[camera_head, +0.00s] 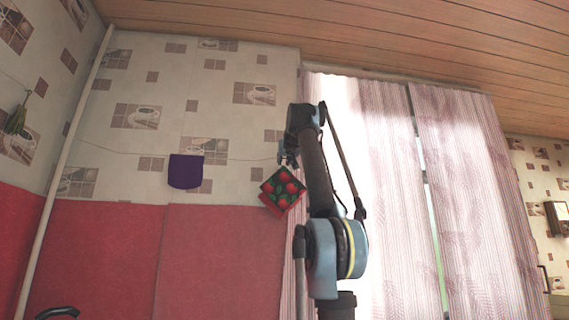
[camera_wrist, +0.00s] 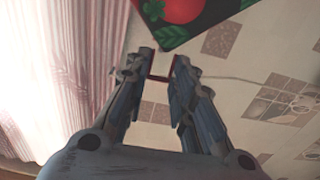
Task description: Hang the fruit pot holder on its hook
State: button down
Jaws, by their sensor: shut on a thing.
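The fruit pot holder (camera_head: 283,190) is a dark square with red fruit, green leaves and a red edge. It hangs tilted just below my gripper (camera_head: 288,155), high by the wall left of the curtain. A small pale shape beside the left finger is too blurred to name. I cannot make out the hook for certain in either view.
A purple cloth (camera_head: 186,171) hangs from a thin string (camera_head: 232,158) along the patterned wall, left of my gripper. A pale pipe (camera_head: 66,165) runs up the left corner. Pink curtains (camera_head: 465,180) cover the window right of my arm. Green produce (camera_head: 17,119) hangs far left.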

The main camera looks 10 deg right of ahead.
jog(key=w+f, duration=0.1)
jog(key=w, duration=0.5)
jog(key=shift+d+f, duration=0.2)
dwell(0.7)
jog(key=shift+w, duration=0.15)
dwell(0.4)
jog(key=c, duration=1.3)
grip_release()
